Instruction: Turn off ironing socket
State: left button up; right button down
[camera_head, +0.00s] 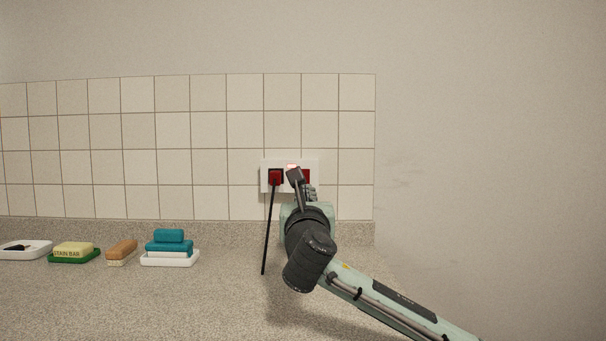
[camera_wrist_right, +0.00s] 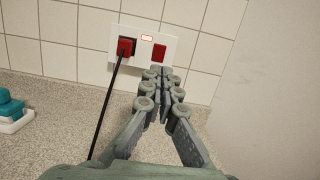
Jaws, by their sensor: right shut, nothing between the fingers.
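The ironing socket is a white wall plate (camera_head: 265,186) on the tiles, with a red plug (camera_head: 275,177) on its left and a red switch (camera_head: 306,176) on its right. A black cord (camera_head: 267,235) hangs from the plug. A small light at the plate's top glows red. My right gripper (camera_head: 295,175) is shut and empty, in front of the plate and partly covering the switch. In the wrist view the shut fingertips (camera_wrist_right: 158,72) are just below the switch (camera_wrist_right: 159,52); I cannot tell whether they touch the plate (camera_wrist_right: 172,42). My left gripper is not in view.
Several items stand on the speckled counter to the left: a white dish (camera_head: 170,261) with teal blocks, a brush (camera_head: 121,251), a stain bar (camera_head: 74,250) and another white dish (camera_head: 27,252). The wall to the right is bare.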

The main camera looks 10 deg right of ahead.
jog(key=p, duration=0.2)
send_near(305, 170)
jog(key=x, duration=0.5)
jog(key=shift+w+a+r, duration=0.1)
jog(key=shift+w+r, duration=0.1)
jog(key=shift+w, duration=0.1)
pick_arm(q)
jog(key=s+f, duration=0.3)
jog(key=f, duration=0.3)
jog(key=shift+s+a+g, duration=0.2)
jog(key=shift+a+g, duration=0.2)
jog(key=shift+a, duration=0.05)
pick_arm(e)
jog(key=shift+w, duration=0.65)
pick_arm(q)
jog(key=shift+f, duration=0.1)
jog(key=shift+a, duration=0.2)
pick_arm(e)
jog(key=shift+d, duration=0.3)
